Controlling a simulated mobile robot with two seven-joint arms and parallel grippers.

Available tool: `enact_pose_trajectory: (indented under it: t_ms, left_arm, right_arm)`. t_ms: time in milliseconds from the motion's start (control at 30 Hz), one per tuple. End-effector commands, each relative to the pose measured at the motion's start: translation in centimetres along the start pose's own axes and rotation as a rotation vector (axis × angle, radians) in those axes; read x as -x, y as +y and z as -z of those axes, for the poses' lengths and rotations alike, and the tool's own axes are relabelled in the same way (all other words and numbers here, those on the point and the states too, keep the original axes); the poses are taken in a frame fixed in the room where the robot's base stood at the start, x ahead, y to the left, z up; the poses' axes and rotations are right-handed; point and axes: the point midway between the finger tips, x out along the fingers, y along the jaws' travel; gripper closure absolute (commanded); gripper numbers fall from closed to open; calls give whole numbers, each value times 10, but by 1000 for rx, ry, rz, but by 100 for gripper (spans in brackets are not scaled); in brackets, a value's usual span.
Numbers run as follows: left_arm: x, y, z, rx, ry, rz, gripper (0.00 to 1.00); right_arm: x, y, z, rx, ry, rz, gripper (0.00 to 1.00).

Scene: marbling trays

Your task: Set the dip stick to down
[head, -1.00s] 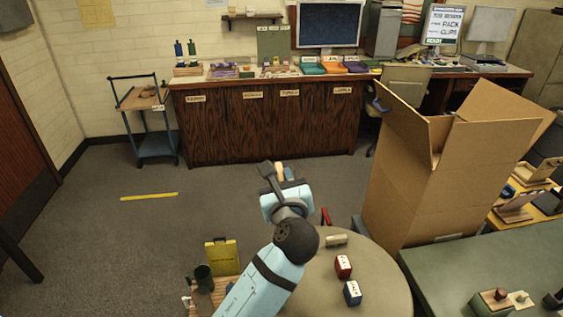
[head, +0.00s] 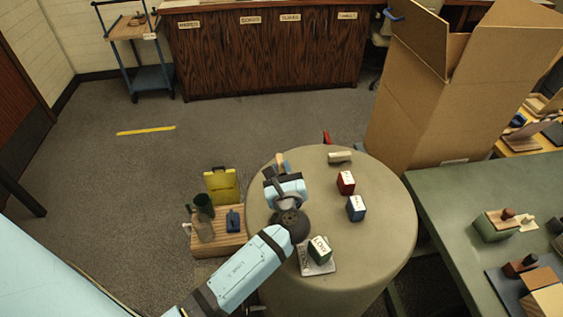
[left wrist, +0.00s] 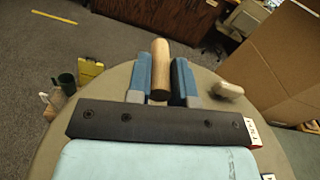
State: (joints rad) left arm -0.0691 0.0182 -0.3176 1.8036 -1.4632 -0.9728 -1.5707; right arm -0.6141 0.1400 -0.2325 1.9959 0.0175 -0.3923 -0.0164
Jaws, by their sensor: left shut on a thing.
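My left gripper (head: 279,166) is over the far left part of the round table (head: 385,220). It is shut on a pale wooden rod with a rounded end, which looks like the dip stick (left wrist: 159,68). In the left wrist view the rod sits between the two blue fingers (left wrist: 160,85) and points away from the palm. Its lower part is hidden, and I cannot tell whether it touches the table. My right gripper is not in view.
A low wooden stand (head: 232,240) with several items is to the left. A large cardboard box (head: 420,105) stands behind right.

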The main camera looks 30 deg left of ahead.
Motion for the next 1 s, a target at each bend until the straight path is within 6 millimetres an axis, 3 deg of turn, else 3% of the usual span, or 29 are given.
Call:
enact_pose_trajectory:
  t_ms: [467,500,600,1000]
  left_arm:
    - [-1,2,6,0,-2,-1,100]
    - [-1,2,6,0,-2,-1,75]
    - [-1,2,6,0,-2,-1,54]
    - [-2,2,6,0,-1,0,54]
  right_arm:
    - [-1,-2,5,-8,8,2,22]
    - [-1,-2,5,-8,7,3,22]
    - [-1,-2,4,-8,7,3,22]
    - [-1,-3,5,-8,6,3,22]
